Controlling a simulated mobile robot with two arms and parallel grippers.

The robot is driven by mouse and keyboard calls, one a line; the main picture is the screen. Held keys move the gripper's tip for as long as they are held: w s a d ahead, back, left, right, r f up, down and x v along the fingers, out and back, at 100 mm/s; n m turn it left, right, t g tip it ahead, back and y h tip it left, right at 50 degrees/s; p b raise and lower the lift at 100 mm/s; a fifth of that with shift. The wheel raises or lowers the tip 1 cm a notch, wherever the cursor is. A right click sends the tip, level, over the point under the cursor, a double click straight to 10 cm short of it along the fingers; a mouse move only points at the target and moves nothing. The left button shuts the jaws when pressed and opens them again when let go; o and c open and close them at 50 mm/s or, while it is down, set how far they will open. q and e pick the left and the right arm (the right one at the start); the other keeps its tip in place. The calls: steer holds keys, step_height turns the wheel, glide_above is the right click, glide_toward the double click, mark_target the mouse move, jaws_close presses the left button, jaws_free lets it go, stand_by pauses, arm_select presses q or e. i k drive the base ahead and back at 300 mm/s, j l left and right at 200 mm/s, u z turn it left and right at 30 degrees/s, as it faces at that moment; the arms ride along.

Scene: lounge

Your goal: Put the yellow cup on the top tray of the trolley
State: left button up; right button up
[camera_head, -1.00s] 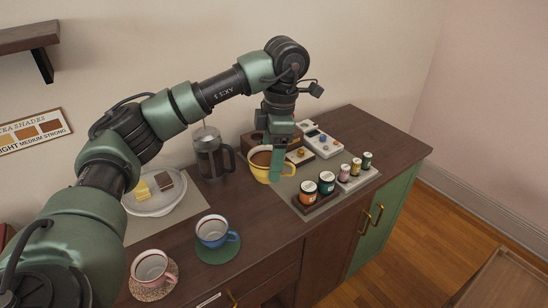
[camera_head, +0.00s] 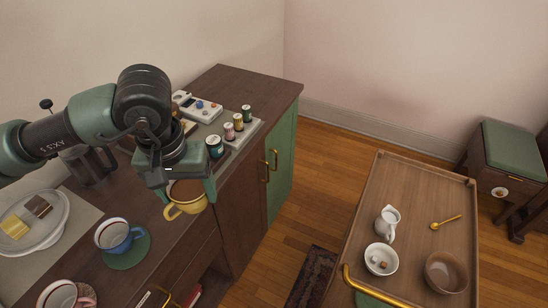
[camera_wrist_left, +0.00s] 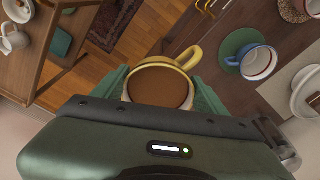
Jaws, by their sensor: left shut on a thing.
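The yellow cup (camera_head: 187,197), filled with brown liquid, is held upright between the fingers of my left gripper (camera_head: 183,188). In the left wrist view the cup (camera_wrist_left: 160,84) sits between the two green fingers, its handle pointing away to the upper right. In the head view it hangs at the front edge of the dark sideboard (camera_head: 235,85). The trolley's wooden top tray (camera_head: 415,195) is to the right, apart from the cup. My right gripper is not in view.
The tray's far part is bare. A blue cup (camera_head: 115,236) and a plate (camera_head: 35,222) are on the sideboard. Floor separates sideboard and trolley.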

mark_target(406, 191)
steer(key=z, duration=1.15)
steer(key=i+l+z, duration=0.3)
steer(key=i+z, duration=0.35)
